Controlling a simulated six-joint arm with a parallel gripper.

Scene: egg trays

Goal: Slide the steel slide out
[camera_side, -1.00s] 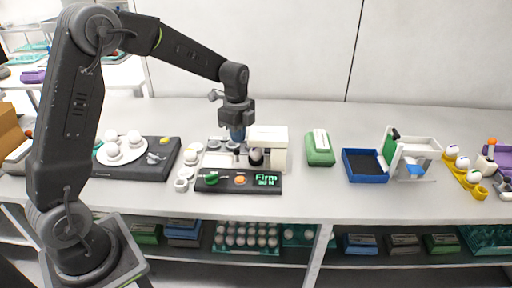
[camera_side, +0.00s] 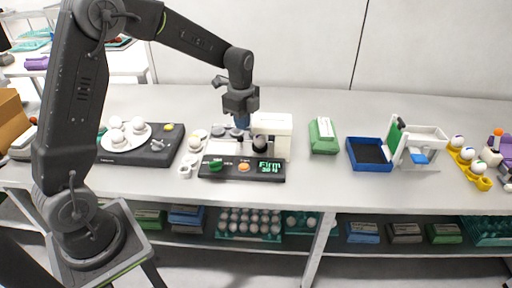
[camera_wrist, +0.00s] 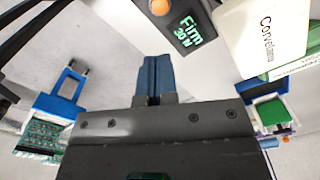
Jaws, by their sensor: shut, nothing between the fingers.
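The egg machine has a dark control panel (camera_side: 243,168) with a green knob, an orange button and a lit "Firm" display, and a cream housing (camera_side: 275,124) at its right. Grey round metal parts (camera_side: 218,132) sit behind the panel, left of the housing. I cannot tell which of them is the steel slide. My gripper (camera_side: 242,124) points down over these parts, close to the housing. Its blue fingers are shut and empty, and they hide what is behind them. In the wrist view the shut fingers (camera_wrist: 154,75) show with the display and the housing (camera_wrist: 262,35) beyond.
A black cooker (camera_side: 168,146) with a plate of white eggs stands left. A green box (camera_side: 323,137), a blue tray (camera_side: 350,158), a white stand (camera_side: 424,142) and a yellow egg holder (camera_side: 470,176) stand right. Free bench lies between housing and green box.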

